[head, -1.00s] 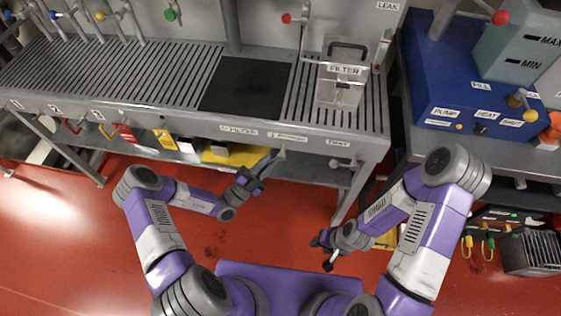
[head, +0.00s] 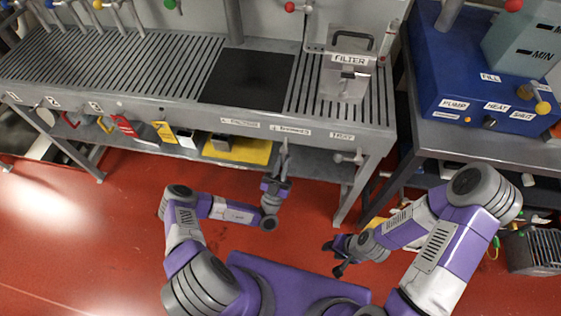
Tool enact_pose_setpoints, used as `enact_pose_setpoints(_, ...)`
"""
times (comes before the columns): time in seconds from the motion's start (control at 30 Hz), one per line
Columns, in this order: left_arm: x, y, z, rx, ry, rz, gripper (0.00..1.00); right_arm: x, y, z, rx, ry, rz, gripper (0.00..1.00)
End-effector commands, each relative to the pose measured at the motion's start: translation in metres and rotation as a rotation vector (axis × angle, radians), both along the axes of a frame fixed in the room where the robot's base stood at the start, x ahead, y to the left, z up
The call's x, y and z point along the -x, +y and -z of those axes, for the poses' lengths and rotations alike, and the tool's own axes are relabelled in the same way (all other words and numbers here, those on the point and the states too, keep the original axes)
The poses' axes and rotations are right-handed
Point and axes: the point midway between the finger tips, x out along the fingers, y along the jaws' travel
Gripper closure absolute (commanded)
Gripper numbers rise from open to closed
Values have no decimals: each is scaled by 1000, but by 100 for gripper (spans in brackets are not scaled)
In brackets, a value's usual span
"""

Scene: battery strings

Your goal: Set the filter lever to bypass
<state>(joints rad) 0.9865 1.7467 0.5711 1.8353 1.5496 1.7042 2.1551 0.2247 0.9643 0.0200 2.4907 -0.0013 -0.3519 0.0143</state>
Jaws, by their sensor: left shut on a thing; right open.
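The grey filter lever (head: 285,148) is on the bench's front edge, below two small arrow labels, one pointing left (head: 240,123) and one pointing down (head: 291,130); their small lettering is hard to read. The lever appears to point down toward the floor. My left gripper (head: 277,178) is at its lower end, shut on it; the fingers partly hide the handle. My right gripper (head: 338,260) is open and empty, over the red floor to the lower right, well apart from the lever.
The clear filter box (head: 343,84) stands on the slotted bench top (head: 130,75). A tray valve (head: 346,158) sits right of the lever. A yellow tray (head: 238,149) and hanging tags are under the bench. A blue pump unit (head: 460,75) stands on the right table. Open floor lies in front.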

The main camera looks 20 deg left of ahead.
Motion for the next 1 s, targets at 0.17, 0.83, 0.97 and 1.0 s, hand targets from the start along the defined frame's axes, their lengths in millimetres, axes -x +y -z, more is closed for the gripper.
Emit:
enact_pose_setpoints(0.17, 0, -1, 1, 27, 0, -4, 100, 0, 0, 0, 0, 0, 0, 57)
enact_pose_setpoints(0.83, 0, -2, 1, 31, -1, -1, 66, 0, 0, 0, 0, 0, 0, 57)
enact_pose_setpoints(0.97, 0, -2, 1, 31, -2, -1, 66, 0, 0, 0, 0, 0, 0, 57)
enact_pose_setpoints(1.0, 1, -2, 1, 31, -2, -1, 66, 0, 0, 0, 0, 0, 0, 57)
